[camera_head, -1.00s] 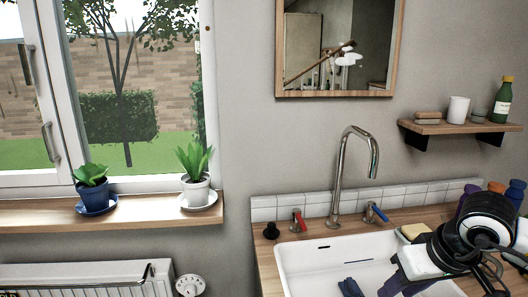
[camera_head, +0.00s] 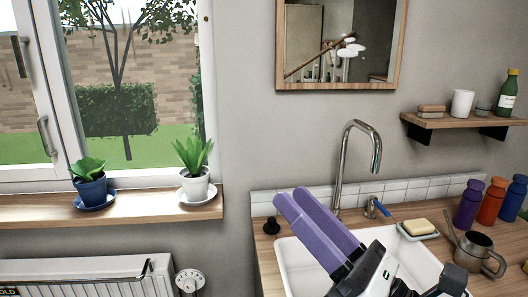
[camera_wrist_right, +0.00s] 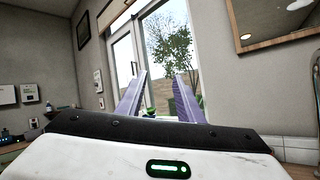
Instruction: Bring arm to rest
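My right gripper (camera_head: 291,196) is raised over the sink, its two long purple fingers pointing up and left. The fingers are apart with nothing between them. The right wrist view also shows the open gripper (camera_wrist_right: 161,77), with the window behind the gap. My right arm comes in from the lower right and hides part of the sink. My left gripper and arm are not in view.
The white sink (camera_head: 296,262) is set in a wooden counter (camera_head: 263,252). A tall tap (camera_head: 342,165) stands behind the gripper. A soap dish (camera_head: 418,229), a metal watering can (camera_head: 478,252) and coloured bottles (camera_head: 468,203) stand to the right. Potted plants (camera_head: 194,180) line the windowsill.

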